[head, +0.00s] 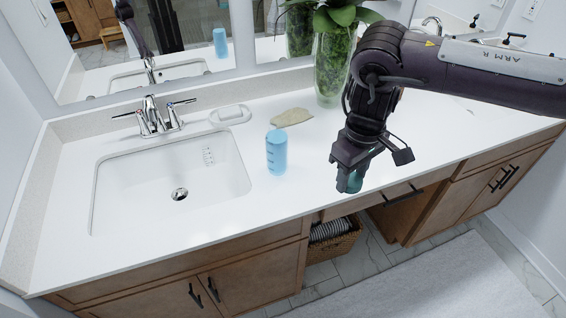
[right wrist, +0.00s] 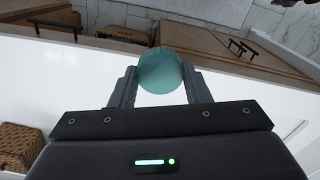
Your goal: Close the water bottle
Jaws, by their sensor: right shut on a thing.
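The water bottle (head: 277,153) is light blue and stands upright on the white counter, just right of the sink. Its top is too small to tell open from closed. My right gripper (head: 350,174) is at the counter's front edge, to the right of the bottle and apart from it. It is shut on a teal round lid (head: 353,182), partly hidden by the fingers. In the right wrist view the lid (right wrist: 160,70) shows as a smooth disc between the two fingers. My left gripper is not in view.
The sink (head: 170,185) and faucet (head: 158,116) are left of the bottle. A soap dish (head: 230,115), a beige flat thing (head: 292,117) and a glass vase (head: 330,70) with a plant stand behind. The counter between bottle and right gripper is clear.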

